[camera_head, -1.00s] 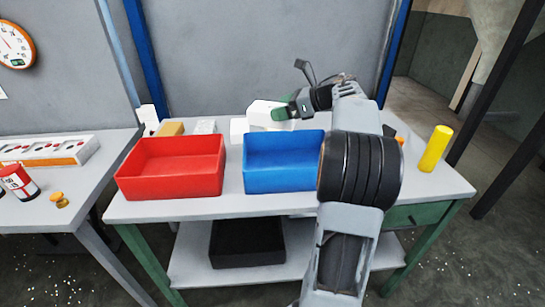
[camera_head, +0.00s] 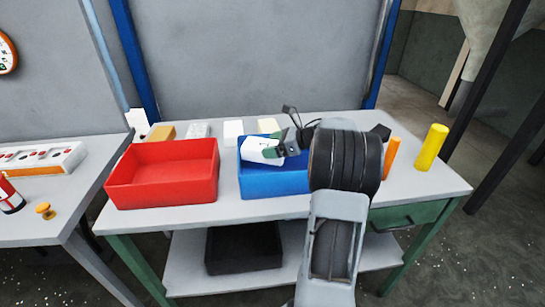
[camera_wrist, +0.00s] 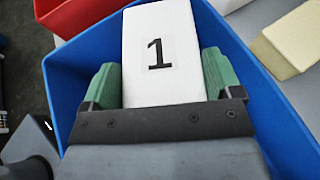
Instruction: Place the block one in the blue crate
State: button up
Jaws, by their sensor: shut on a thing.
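A white block marked "1" (camera_wrist: 160,50) is held between the two green fingers of my gripper (camera_wrist: 160,85) in the wrist view. In the head view the white block (camera_head: 262,150) is over the blue crate (camera_head: 272,184), and my gripper (camera_head: 286,146) is shut on it from the right. In the wrist view the blue crate's walls (camera_wrist: 85,50) surround the block and the fingers. I cannot tell whether the block touches the crate floor. My arm hides the crate's right end.
A red crate (camera_head: 160,186) stands left of the blue one. Behind them are a tan block (camera_head: 161,132) and several pale blocks (camera_head: 233,129). An orange cylinder (camera_head: 392,151) and a yellow cylinder (camera_head: 431,148) stand at right. A black bin (camera_head: 243,247) sits on the lower shelf.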

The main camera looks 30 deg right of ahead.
jog(key=shift+f, duration=2.25)
jog(key=shift+f, duration=0.15)
jog(key=o, duration=0.7)
jog(key=shift+s+d+r, duration=0.1)
jog(key=shift+d+r, duration=0.05)
jog(key=shift+r, duration=0.1)
jog(key=shift+b+v, duration=0.3)
jog(key=shift+v, duration=3.25)
